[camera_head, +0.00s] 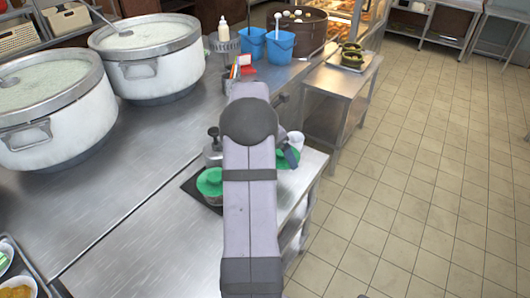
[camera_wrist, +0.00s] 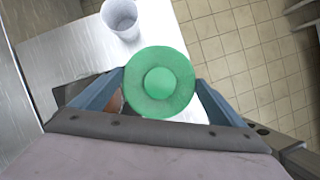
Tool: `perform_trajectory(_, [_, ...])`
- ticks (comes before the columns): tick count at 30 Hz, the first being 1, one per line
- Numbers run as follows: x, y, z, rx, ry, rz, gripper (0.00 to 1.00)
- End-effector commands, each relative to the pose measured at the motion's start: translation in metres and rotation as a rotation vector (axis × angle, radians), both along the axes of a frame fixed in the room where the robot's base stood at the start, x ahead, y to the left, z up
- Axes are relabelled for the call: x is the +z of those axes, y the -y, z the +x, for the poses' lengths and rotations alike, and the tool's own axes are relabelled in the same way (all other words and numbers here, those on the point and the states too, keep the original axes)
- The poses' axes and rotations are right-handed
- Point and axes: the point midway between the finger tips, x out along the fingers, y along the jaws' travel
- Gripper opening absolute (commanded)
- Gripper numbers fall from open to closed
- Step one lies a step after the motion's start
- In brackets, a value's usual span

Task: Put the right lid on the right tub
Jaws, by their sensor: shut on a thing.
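A round green lid with a raised knob (camera_wrist: 160,82) sits between the two blue-grey fingers of my gripper (camera_wrist: 160,88) in the wrist view. My gripper is shut on it. In the head view this green lid (camera_head: 287,159) shows beside my arm, which partly hides it. A whitish tub (camera_wrist: 120,16) stands upright beyond the held lid in the wrist view. It also shows in the head view (camera_head: 297,138), and its top is open. A second green lid (camera_head: 210,181) sits on a container left of my arm in the head view.
Two large congee stockpots (camera_head: 150,70) stand at left. Blue buckets (camera_head: 279,48) and a utensil holder (camera_head: 224,45) stand farther back. The steel counter (camera_head: 130,220) has bare room at front left.

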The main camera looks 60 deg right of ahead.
Motion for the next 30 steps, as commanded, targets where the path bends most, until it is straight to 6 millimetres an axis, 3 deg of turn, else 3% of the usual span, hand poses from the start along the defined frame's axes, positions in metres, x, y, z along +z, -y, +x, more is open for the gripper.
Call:
perform_trajectory(9, [0.044,0.01,0.076,0.187,0.002,-0.001,0.73])
perform_trajectory(15, [0.062,0.008,0.114,0.29,0.003,0.0,0.73])
perform_trajectory(24, [0.067,0.006,0.131,0.337,0.003,0.002,0.73])
perform_trajectory(30, [0.046,0.005,0.13,0.336,0.0,0.005,0.73])
